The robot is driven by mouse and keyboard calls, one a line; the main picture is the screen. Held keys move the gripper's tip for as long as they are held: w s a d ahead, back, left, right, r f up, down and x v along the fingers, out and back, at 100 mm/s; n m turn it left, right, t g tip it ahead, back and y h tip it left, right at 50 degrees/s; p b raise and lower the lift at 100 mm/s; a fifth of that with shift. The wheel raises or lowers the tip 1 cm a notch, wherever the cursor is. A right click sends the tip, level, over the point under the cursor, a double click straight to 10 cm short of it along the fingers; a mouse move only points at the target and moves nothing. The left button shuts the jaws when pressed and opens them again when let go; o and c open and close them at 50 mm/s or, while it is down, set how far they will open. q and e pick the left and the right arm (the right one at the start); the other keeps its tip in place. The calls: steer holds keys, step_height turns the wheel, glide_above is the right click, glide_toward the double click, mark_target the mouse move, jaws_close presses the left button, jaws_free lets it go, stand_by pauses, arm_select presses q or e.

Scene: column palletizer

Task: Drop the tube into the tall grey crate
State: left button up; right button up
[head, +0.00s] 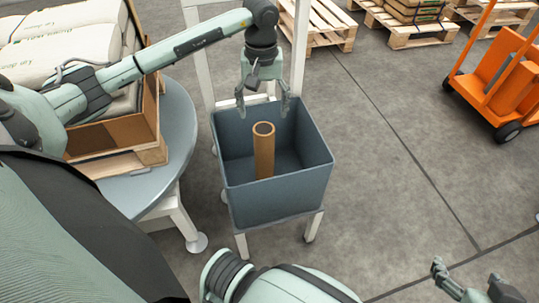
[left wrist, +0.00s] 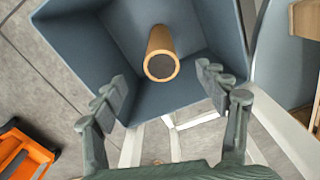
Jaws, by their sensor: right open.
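The tube (head: 264,152) is a brown, hollow cylinder. It stands inside the tall grey crate (head: 278,197), close to upright, and touches no gripper. In the left wrist view the tube (left wrist: 161,58) shows its open end toward the camera, within the walls of the crate (left wrist: 82,50). My left gripper (head: 263,104) is open and empty, above the crate's far side. Its spread fingers also show in the left wrist view (left wrist: 165,108). My right gripper (head: 468,284) is open and empty over the floor at the lower right, far from the crate.
The crate stands on a white-legged stand (head: 241,245). To its left, a round grey table (head: 181,150) bears a pallet and a cardboard box (head: 112,134) with white sacks. An orange cart (head: 505,75) stands at the right, wooden pallets (head: 410,30) at the back. The floor between is clear.

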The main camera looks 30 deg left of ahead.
arm_select(q)
step_height(320, 180, up, 12)
stand_by(0.7)
stand_by(0.4)
